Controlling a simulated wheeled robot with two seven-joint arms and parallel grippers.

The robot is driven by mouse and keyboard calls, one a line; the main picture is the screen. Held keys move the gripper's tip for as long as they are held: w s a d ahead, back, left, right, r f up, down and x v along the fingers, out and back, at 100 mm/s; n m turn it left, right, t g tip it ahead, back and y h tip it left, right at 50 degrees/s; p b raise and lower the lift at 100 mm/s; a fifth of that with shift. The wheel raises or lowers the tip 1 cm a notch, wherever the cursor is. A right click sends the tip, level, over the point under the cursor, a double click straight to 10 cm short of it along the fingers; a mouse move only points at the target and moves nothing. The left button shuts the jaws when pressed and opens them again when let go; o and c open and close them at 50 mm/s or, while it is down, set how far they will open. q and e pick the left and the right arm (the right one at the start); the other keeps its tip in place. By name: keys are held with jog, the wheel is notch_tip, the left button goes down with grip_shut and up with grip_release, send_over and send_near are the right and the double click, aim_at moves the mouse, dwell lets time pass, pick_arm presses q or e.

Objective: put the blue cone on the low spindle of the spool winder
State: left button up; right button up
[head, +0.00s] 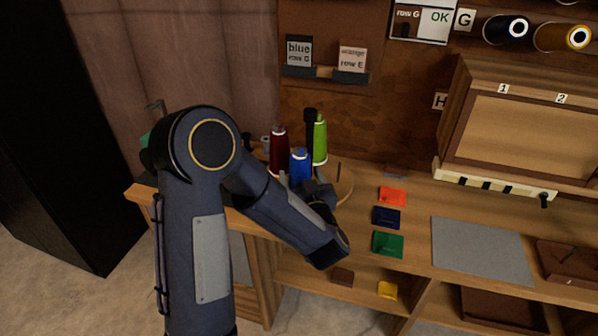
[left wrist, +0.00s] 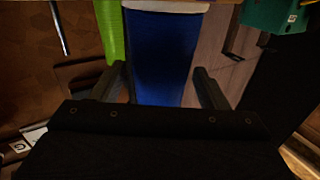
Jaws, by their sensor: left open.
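The blue cone (head: 300,163) stands upright among other cones at the left end of the bench. My left gripper (head: 308,186) is low at its near side, partly hidden by my own wrist. In the left wrist view the blue cone (left wrist: 160,55) fills the gap between the two fingers of my left gripper (left wrist: 158,88). The fingers are open, with a gap showing on each side of it. I cannot make out the spool winder or its low spindle for sure; a teal block (left wrist: 275,14) shows at the top right of the wrist view. My right gripper is not in view.
A dark red cone (head: 279,150) and a lime green cone (head: 320,140) stand close beside the blue one. They share a round wooden board (head: 345,182). Colored squares and a grey mat (head: 480,250) lie to the right. A dark cabinet (head: 70,130) stands at left.

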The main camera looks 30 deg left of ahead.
pick_arm(q)
jog(key=s+d+r+m+t+h, duration=0.1)
jog(key=s+d+r+m+h, duration=0.1)
jog(key=s+d+h, duration=0.35)
jog(key=s+d+r+m+h, duration=0.2)
jog(key=d+h, duration=0.4)
jog(key=h, duration=0.2)
jog(key=s+f+m+g+h, duration=0.1)
jog(key=s+f+g, duration=0.2)
jog(key=s, duration=0.7)
jog(key=s+a+f+m+g+h, duration=0.1)
jog(key=s+f+g, duration=0.2)
jog(key=s, duration=0.6)
jog(key=g+b, duration=0.1)
jog(key=g, duration=0.1)
jog(key=shift+s+g, duration=0.3)
jog(key=shift+s, duration=0.05)
